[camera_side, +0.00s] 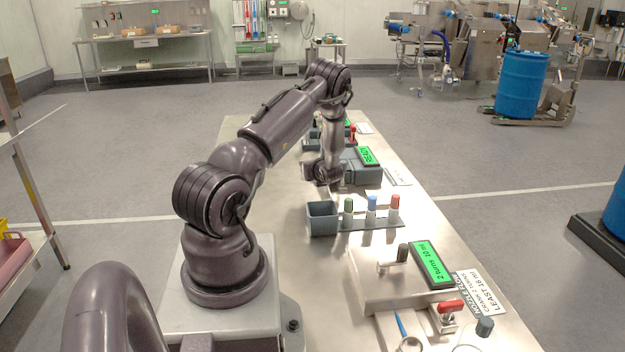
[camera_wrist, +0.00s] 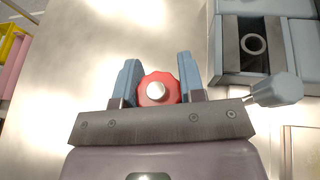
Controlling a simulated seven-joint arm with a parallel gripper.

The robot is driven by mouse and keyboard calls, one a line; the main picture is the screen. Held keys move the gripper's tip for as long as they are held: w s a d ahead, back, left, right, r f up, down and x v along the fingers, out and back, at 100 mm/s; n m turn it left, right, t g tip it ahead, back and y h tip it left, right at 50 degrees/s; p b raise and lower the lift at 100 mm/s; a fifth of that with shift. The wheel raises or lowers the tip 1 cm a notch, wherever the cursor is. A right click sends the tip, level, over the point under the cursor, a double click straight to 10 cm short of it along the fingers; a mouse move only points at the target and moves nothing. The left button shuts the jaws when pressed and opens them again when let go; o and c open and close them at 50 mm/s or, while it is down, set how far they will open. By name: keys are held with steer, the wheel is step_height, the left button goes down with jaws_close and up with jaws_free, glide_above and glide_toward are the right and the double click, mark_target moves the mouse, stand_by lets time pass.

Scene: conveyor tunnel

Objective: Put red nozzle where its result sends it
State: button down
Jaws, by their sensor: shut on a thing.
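My gripper (camera_wrist: 158,88) is shut on the red nozzle (camera_wrist: 146,97), a round red piece with a pale centre, held between two blue-grey fingers. In the side view my gripper (camera_side: 327,188) hangs over the bench, just behind an open grey bin (camera_side: 321,222); the held piece cannot be made out there. A lit green display (camera_side: 432,263) at the near station reads "2 turns 10 ml". A sign (camera_side: 478,296) beside it shows "LEAST 16 ml" and mentions crank turns.
A rack (camera_side: 370,224) beside the bin holds green-, blue- and red-topped cylinders. Behind stands a grey station (camera_side: 362,175) with a green display. A dark-knobbed crank (camera_side: 402,252) and a red-handled clamp (camera_side: 451,307) are at the near station. In the wrist view, a grey housing (camera_wrist: 268,78) holds a ring.

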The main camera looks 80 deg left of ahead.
mark_target(312, 190)
steer(key=shift+a+f, duration=0.2)
steer(key=shift+f, duration=0.05)
steer(key=shift+w+a+f, duration=0.1)
steer(key=shift+f, duration=0.8)
steer(key=shift+w+a+f, duration=0.1)
steer(key=shift+f, duration=0.8)
steer(key=shift+f, duration=0.1)
steer(key=c, duration=0.7)
jaws_free()
